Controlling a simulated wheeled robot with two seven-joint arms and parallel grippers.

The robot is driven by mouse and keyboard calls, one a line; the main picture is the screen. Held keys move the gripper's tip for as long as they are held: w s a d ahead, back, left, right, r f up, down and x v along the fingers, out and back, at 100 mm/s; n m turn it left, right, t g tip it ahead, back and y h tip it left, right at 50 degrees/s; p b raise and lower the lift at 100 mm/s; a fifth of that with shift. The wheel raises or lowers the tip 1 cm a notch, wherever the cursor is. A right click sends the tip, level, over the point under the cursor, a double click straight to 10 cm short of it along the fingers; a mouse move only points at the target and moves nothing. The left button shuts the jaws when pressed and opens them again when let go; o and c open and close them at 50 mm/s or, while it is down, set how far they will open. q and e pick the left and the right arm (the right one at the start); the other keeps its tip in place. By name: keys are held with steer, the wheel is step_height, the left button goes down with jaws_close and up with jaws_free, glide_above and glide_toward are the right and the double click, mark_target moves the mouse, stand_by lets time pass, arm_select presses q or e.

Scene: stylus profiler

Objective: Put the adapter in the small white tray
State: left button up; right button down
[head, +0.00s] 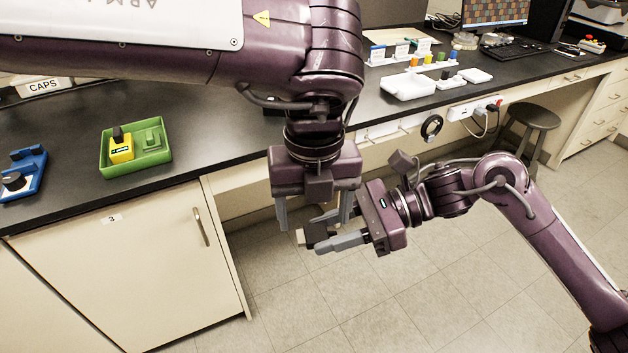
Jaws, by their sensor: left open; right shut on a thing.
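My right gripper (328,232) is shut on a small dark block (317,233), which looks like the adapter; its fingers hide part of it. It is held in the air in front of the bench. My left gripper (314,216) points down, open, with its fingers spread just above and around the held block; I cannot tell whether they touch it. A white tray (407,86) lies on the bench at the back right, apart from both grippers. Smaller white pieces lie just right of it, so I cannot tell which is the small white tray.
A green tray (106,160) with a yellow block (122,150) and a green block stands on the bench at left. A blue fixture (25,172) is at far left. A power strip (470,109) is on the bench front. A stool (533,117) stands at right.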

mark_target(314, 232)
arm_select(q)
steer(key=shift+f, duration=1.7)
steer(key=c, duration=0.9)
steer(key=shift+c, duration=0.8)
arm_select(e)
steer(key=c, duration=0.9)
jaws_free()
